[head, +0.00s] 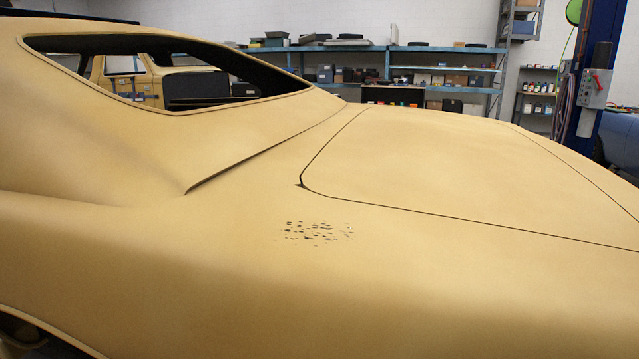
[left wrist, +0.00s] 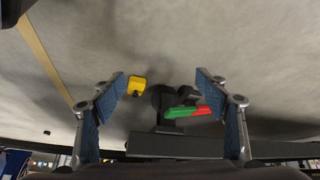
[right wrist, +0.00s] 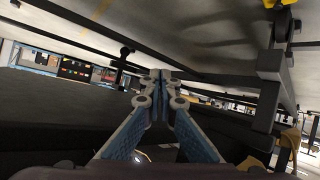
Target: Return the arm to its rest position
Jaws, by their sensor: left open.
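Neither of my arms shows in the head view. In the left wrist view my left gripper (left wrist: 161,82) is open, with its two blue-padded fingers wide apart and nothing between the pads. In the right wrist view my right gripper (right wrist: 160,76) has its fingertips together and is shut, with nothing visible held in it. The tan car body (head: 420,270) fills most of the head view.
A patch of dark specks (head: 318,232) marks the car panel. Blue shelves (head: 440,68) with boxes stand behind the car, near a blue post (head: 594,80). Beyond my left fingers are a yellow piece (left wrist: 136,85) and a green-and-red piece (left wrist: 187,112). Dark bars (right wrist: 270,90) run near my right gripper.

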